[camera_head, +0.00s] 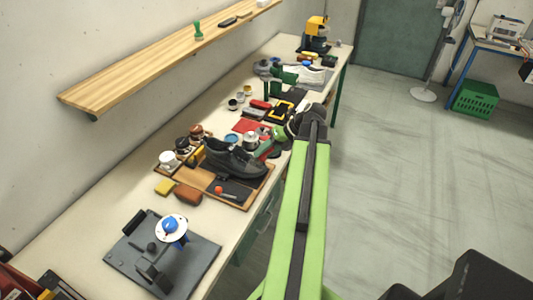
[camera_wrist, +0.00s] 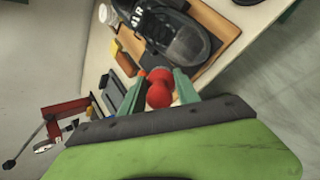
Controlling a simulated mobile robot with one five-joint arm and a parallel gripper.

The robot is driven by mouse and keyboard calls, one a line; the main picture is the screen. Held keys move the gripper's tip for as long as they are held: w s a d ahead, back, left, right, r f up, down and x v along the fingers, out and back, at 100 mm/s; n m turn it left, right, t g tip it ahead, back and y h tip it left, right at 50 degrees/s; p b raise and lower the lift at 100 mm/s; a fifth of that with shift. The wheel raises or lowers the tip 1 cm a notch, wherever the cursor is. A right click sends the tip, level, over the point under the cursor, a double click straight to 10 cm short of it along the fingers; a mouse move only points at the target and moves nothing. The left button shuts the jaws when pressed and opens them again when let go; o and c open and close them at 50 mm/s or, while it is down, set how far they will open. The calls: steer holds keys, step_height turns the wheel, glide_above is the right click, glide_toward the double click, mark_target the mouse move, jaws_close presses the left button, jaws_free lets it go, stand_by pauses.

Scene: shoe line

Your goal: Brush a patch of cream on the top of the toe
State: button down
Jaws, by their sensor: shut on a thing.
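The dark shoe (camera_head: 233,157) stands on the wooden board (camera_head: 262,190) on the bench, its toe pointing to the right in the head view. In the wrist view the shoe (camera_wrist: 170,28) is at the top, its rounded toe (camera_wrist: 190,44) towards my gripper and looking greyer than the upper. My gripper (camera_wrist: 159,91) is shut on a red, round-ended thing (camera_wrist: 159,88), which looks like a brush handle. Its working end is hidden, and I cannot tell whether it touches the toe.
A dark mat (camera_head: 236,191) with a red knob (camera_head: 218,190) lies on the board. Jars (camera_head: 183,146), a white cup (camera_head: 168,160), a yellow sponge (camera_head: 165,187) and a brown block (camera_head: 188,194) stand close by. A grey plate with a fixture (camera_head: 195,265) occupies the near bench.

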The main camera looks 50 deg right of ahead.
steer(key=f+b, duration=0.1)
steer(key=w+f+b, duration=0.1)
steer(key=f+b, duration=0.2)
steer(key=f, duration=0.1)
steer(key=shift+w+a+f+b, duration=0.25)
steer(key=shift+w+b, duration=0.15)
steer(key=shift+w+f+b, duration=0.3)
steer(key=shift+f+b, duration=0.35)
steer(key=shift+w+d+r, duration=0.1)
steer(key=shift+w+d, duration=0.1)
steer(key=shift+d, duration=0.6)
steer(key=shift+w+d+r, duration=0.1)
steer(key=shift+w+d, duration=0.05)
steer(key=shift+d, duration=0.6)
steer(key=d, duration=0.1)
steer(key=w+d, duration=0.1)
steer(key=d, duration=0.1)
steer(key=shift+f, duration=0.2)
steer(key=shift+s, duration=0.1)
